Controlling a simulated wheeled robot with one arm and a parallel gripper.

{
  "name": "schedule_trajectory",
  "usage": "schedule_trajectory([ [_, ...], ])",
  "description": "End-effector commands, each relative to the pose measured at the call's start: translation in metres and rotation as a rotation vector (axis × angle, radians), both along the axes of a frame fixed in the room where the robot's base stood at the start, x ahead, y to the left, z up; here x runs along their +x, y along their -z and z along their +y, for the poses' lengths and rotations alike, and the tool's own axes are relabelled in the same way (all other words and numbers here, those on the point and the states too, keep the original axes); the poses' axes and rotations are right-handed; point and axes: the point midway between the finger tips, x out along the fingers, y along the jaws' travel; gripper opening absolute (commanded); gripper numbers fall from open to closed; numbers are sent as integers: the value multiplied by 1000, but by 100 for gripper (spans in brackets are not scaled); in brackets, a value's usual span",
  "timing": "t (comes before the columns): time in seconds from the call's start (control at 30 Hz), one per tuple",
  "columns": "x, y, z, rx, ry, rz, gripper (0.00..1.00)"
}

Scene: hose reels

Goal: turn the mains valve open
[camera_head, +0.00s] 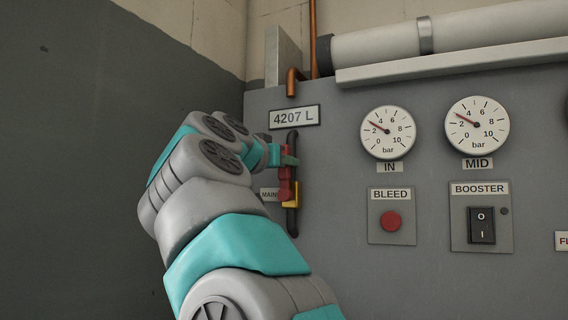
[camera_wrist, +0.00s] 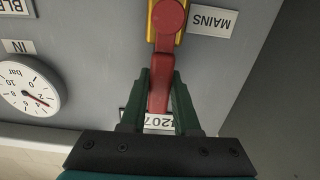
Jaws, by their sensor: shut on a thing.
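The mains valve has a red lever (camera_head: 285,176) on a yellow body (camera_head: 293,192), set in a dark vertical pipe (camera_head: 292,220). The lever points up from its round red hub, about in line with the pipe. It also shows in the wrist view (camera_wrist: 158,95), with the yellow body (camera_wrist: 181,22) behind the hub. My gripper (camera_wrist: 160,80) has its two green fingers on either side of the lever's outer part and is shut on it. In the head view my gripper (camera_head: 287,160) is at the lever's upper end. The MAINS label (camera_head: 269,194) is partly hidden by my arm.
To the right on the grey panel are the IN gauge (camera_head: 388,132), MID gauge (camera_head: 477,125), red BLEED button (camera_head: 391,221) and BOOSTER switch (camera_head: 482,225). A 4207 L plate (camera_head: 294,117) is above the valve. A dark wall (camera_head: 70,170) stands left.

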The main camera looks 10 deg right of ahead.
Motion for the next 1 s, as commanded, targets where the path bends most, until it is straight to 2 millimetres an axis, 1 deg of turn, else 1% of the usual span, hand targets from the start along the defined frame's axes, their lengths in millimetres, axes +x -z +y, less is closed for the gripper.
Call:
schedule_trajectory([
  [0.03, 1, 1, 1, -2, -2, 1, 0],
  [0.07, 1, 1, 1, -2, -2, 1, 32],
  [0.3, 0, 1, 1, -1, -1, 1, 59],
  [0.57, 0, 0, 1, 0, -1, 0, 60],
  [0.67, -4, 0, 4, 0, -2, 0, 60],
  [0.87, -26, 0, 20, -5, -4, 0, 60],
  [1.0, -47, -1, 31, -1, -3, -2, 60],
])
